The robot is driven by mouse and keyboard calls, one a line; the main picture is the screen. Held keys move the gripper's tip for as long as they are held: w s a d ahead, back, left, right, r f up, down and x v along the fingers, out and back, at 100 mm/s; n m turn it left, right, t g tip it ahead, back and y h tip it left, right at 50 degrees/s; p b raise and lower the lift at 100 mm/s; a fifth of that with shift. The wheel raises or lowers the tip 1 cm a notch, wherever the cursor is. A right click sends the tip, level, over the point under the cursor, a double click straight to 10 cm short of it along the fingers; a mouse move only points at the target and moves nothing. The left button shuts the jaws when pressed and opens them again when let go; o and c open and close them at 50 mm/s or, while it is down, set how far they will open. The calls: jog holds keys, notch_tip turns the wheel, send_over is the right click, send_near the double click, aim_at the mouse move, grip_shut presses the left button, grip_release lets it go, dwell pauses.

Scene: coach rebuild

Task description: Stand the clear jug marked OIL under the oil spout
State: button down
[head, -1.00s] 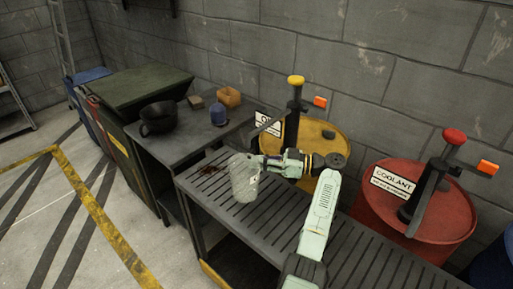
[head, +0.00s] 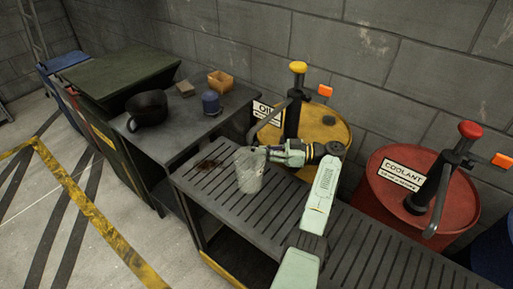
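The clear jug (head: 249,174) is upright over the slatted bench, near its left end. Any OIL marking on it is too small to read. My gripper (head: 264,153) reaches it from the right, with its fingers at the jug's upper right side, and appears shut on it. I cannot tell whether the jug's base touches the slats. The oil spout (head: 265,125) is a dark arm sloping down left from the yellow-topped pump on the yellow drum (head: 325,122). Its lower end is just behind and above the jug in the picture. A white OIL sign (head: 265,110) is beside it.
A dark stain (head: 207,165) marks the slatted bench (head: 225,207) left of the jug. The dark table further left holds a black pot (head: 148,108), a blue canister (head: 211,103) and an orange box (head: 221,81). A red COOLANT drum (head: 440,200) with its pump stands right.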

jog(key=shift+d, duration=0.15)
jog(key=shift+f, duration=0.15)
jog(key=c, duration=1.7)
grip_release()
jog(key=shift+r, duration=0.3)
jog(key=shift+s+d+f+b, duration=0.1)
jog(key=shift+d+b, duration=1.05)
jog(key=shift+d, duration=0.75)
jog(key=shift+s+d+b, duration=0.1)
jog(key=shift+d+b, duration=1.05)
jog(key=shift+d, duration=0.7)
